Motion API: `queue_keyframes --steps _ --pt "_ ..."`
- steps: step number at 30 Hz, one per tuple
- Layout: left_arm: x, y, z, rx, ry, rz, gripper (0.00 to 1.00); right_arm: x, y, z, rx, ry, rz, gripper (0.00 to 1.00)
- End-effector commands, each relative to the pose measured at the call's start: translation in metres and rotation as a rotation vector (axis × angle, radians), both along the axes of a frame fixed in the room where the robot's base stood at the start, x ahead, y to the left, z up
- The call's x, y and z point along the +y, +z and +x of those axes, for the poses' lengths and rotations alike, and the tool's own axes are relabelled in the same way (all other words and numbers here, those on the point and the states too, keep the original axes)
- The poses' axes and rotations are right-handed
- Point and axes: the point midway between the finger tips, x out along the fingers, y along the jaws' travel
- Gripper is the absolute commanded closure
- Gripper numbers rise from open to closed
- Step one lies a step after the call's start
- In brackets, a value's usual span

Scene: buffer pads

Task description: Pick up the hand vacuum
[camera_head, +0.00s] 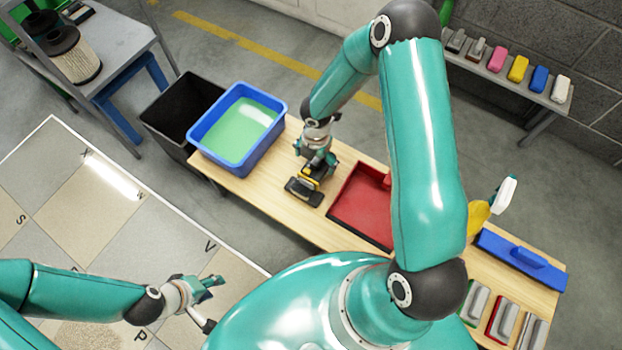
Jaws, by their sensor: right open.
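The hand vacuum (304,190) looks black with yellow parts and lies on the wooden bench, between the blue tub and the red tray. My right gripper (318,163) points down at its upper part, with the fingers open and close around or just above it. The fingers and wrist hide part of the vacuum, and I cannot tell whether they touch it. My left gripper (212,284) is at the lower left, above the tiled board and far from the vacuum. Its fingers are too small to read as open or shut.
A blue tub (278,105) with green liquid stands left of the vacuum, beside a black bin (160,115). A red tray (345,207) lies close on its right. Further right are a yellow spray bottle (479,215) and a blue float (520,256). My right arm covers part of the bench.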

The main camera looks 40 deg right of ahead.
Motion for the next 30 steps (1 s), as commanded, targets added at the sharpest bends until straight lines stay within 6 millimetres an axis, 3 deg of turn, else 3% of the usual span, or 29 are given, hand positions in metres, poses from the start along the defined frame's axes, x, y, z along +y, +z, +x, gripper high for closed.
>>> queue_keyframes --steps 3,11,19,29,30 --pt "0.0 -0.01 0.0 0.0 0.0 0.0 0.6 0.0 -0.021 -0.001 0.001 -0.001 0.001 0.0" --pt "0.0 -0.016 0.0 0.0 0.0 0.0 0.6 0.001 -0.036 0.0 0.001 -0.002 0.001 0.0" --pt "0.0 -0.034 0.0 0.0 0.0 0.0 0.6 0.002 -0.074 0.001 0.001 -0.002 0.002 0.0" --pt "0.0 -0.035 0.0 0.0 0.0 0.0 0.6 0.002 -0.08 0.002 -0.001 -0.002 0.001 0.0" --pt "0.0 -0.035 0.0 0.0 0.0 0.0 0.6 0.002 -0.08 0.002 -0.001 -0.002 0.001 0.03"
